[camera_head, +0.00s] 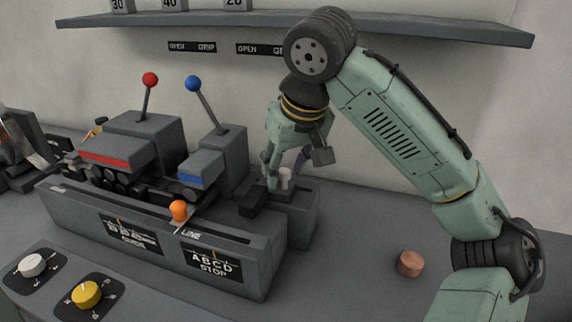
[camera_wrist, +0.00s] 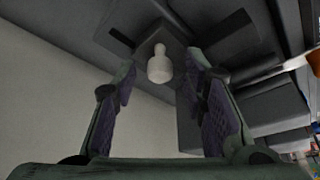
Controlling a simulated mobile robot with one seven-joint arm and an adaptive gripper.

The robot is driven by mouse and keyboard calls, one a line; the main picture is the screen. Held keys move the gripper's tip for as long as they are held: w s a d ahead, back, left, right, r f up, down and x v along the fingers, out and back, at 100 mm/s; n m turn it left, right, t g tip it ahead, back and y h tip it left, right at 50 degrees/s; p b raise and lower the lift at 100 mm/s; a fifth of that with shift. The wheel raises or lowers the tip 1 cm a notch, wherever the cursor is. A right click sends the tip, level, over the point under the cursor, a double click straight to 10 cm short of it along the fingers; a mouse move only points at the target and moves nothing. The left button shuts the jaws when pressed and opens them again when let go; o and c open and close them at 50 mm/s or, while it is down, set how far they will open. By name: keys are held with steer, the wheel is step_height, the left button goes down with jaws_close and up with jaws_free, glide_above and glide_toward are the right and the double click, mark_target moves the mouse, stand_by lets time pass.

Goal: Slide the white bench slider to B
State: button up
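The white slider knob (camera_head: 286,178) stands upright on the grey block at the right end of the bench. In the wrist view the white knob (camera_wrist: 159,68) shows between my two fingers, near their tips, with gaps on both sides. My gripper (camera_head: 285,168) points down over that block, and in the wrist view my gripper (camera_wrist: 160,75) is open. The ABCD STOP plate (camera_head: 211,262) is on the bench front; I cannot tell which letter the white knob is at.
An orange knob (camera_head: 179,210) sits on the bench's front rail. A shelf (camera_head: 400,28) runs along the wall above.

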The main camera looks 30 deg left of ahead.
jaws_close()
stand_by(0.5)
stand_by(0.3)
